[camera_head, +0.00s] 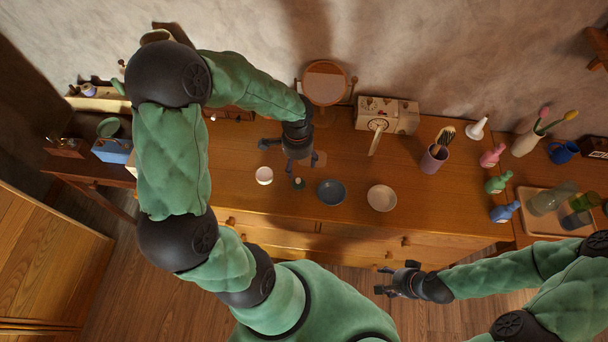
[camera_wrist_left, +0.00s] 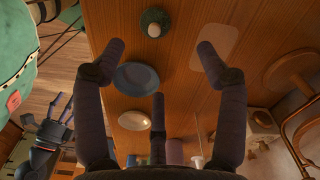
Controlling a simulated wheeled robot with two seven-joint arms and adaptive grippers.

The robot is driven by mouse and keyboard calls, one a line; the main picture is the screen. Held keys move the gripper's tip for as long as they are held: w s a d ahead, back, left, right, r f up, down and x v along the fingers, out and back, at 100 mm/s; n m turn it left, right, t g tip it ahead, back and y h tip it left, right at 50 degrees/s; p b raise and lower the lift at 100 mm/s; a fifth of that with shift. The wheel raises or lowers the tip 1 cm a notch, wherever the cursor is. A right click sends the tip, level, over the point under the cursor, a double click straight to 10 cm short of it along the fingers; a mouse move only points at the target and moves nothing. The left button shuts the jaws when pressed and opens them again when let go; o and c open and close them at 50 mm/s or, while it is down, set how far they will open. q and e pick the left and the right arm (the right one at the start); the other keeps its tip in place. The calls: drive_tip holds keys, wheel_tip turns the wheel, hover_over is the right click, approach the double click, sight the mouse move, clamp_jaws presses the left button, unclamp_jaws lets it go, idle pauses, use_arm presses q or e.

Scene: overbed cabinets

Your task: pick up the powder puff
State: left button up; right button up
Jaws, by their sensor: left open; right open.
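A small dark green round thing with a pale knob, which looks like the powder puff (camera_head: 298,184), lies on the wooden dresser top left of the blue dish. In the left wrist view the powder puff (camera_wrist_left: 154,23) shows at the top middle, beyond the spread fingertips. My left gripper (camera_head: 289,168) is open and empty above the dresser, close to the puff; its fingers (camera_wrist_left: 160,55) show apart in the wrist view. My right gripper (camera_head: 382,281) is open and empty in front of the dresser's front edge.
A blue dish (camera_head: 331,192), a pale dish (camera_head: 382,198) and a small white round jar (camera_head: 264,175) stand nearby. A round mirror (camera_head: 324,83) and a clock box (camera_head: 387,114) stand behind. Bottles, a brush cup (camera_head: 434,158) and a tray (camera_head: 545,228) are on the right.

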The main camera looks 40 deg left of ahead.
sight(298, 179)
use_arm(q)
wheel_tip(298, 179, down, 5)
drive_tip(key=shift+s+f+b, duration=0.15)
drive_tip(key=shift+b, duration=0.6)
drive_tip(key=shift+s+d+f, duration=0.1)
drive_tip(key=shift+s+f, duration=0.05)
drive_tip(key=shift+f, duration=0.45)
wheel_tip(298, 179, down, 4)
drive_tip(key=shift+r+b, duration=0.1)
drive_tip(key=shift+b, duration=0.9)
drive_tip(key=c, duration=0.9)
